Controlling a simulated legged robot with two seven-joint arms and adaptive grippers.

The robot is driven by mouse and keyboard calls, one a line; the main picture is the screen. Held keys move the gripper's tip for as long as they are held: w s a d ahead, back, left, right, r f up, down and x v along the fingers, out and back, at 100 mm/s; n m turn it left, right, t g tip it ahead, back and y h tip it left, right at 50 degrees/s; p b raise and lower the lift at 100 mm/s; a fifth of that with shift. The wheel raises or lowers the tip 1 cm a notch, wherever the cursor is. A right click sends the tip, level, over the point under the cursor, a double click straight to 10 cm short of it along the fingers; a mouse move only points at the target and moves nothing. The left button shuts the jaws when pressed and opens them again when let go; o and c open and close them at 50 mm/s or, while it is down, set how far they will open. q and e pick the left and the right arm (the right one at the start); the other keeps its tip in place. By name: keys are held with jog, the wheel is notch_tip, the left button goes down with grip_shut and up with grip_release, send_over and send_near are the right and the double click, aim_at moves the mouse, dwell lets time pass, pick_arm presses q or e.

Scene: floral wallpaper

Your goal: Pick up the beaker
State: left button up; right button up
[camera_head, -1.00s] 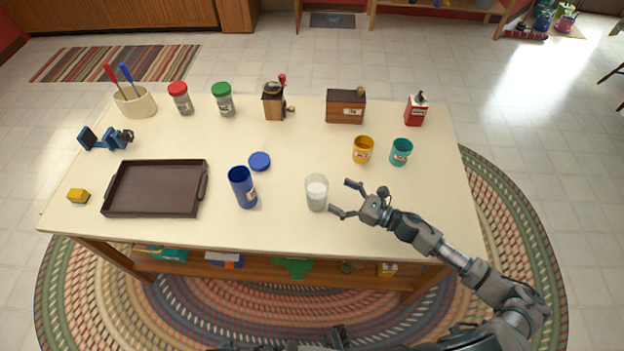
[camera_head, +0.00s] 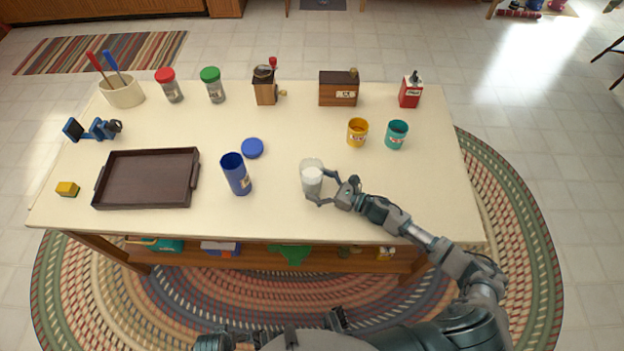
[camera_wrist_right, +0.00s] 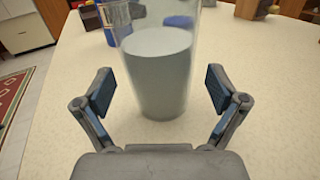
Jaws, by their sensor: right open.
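The beaker (camera_head: 311,180) is a clear glass with pale grey-white contents, standing upright on the table near its front edge. It also fills the middle of the right wrist view (camera_wrist_right: 160,75). My right gripper (camera_head: 322,188) is at the beaker's right side, with its fingers on either side of it. In the wrist view the open jaws (camera_wrist_right: 160,95) show a gap between each finger pad and the glass. My left gripper is not clearly seen; only parts of my body show at the bottom of the head view.
On the cream table (camera_head: 270,215), a blue cup (camera_head: 236,174) and blue lid (camera_head: 252,148) are left of the beaker. A dark tray (camera_head: 147,180) lies farther left. Yellow (camera_head: 357,132) and teal (camera_head: 396,135) cups stand behind right. The table right of my gripper is clear.

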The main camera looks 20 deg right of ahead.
jog(key=shift+x, duration=1.05)
jog(key=c, duration=1.3)
jog(key=shift+c, duration=1.1)
jog(key=shift+r, duration=0.15)
